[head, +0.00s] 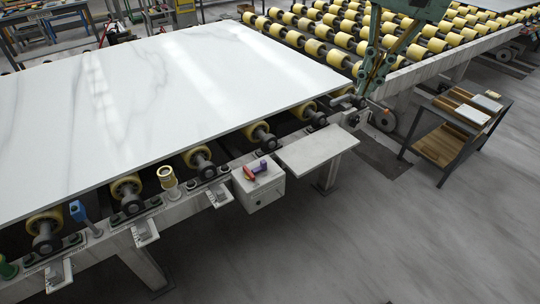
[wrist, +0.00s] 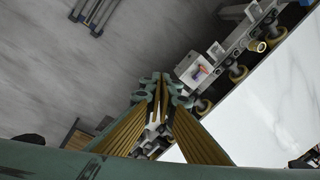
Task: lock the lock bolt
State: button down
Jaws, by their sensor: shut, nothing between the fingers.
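My gripper (head: 364,88) reaches down from the top of the head view to the right corner of the white stone slab (head: 180,95). Its green fingers are shut and empty, and they come together in the wrist view (wrist: 160,80). Small grey metal fittings (head: 349,102) sit on the conveyor frame just below the fingertips, beside the slab's corner. One of these could be the lock bolt, but I cannot tell which part it is or how it stands. In the wrist view the fingers hide much of this spot. I cannot tell whether the fingertips touch anything.
A white box (head: 262,193) with a red and purple item on top hangs on the frame, next to a pale side shelf (head: 318,150). A wooden-shelved cart (head: 455,125) stands at the right. Yellow rollers (head: 315,46) lie behind. The floor in front is clear.

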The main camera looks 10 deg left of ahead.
jog(key=w+a+f+m+g, duration=0.1)
jog(key=w+a+f, duration=0.2)
jog(key=w+f, duration=0.35)
jog(key=w+a+f+m+b, duration=0.1)
jog(key=w+a+f, duration=0.25)
jog(key=w, duration=0.55)
jog(key=w+a+f+m+g, duration=0.1)
jog(key=w+a+f, duration=0.1)
jog(key=w+f, duration=0.5)
jog(key=w+a+f+m, duration=0.1)
jog(key=w+a+f, duration=0.2)
jog(key=f, duration=0.5)
jog(key=w+a+f+m+g+y, duration=0.1)
jog(key=w+a+f, duration=0.2)
jog(key=f, duration=0.6)
jog(key=w+a+f+m+g+y, duration=0.1)
jog(key=w+a+f, duration=0.1)
jog(key=w+f, duration=0.5)
jog(key=shift+a+f+b, duration=0.4)
jog(key=shift+f+b, duration=0.05)
jog(key=shift+f, duration=0.35)
jog(key=shift+w+f, duration=0.1)
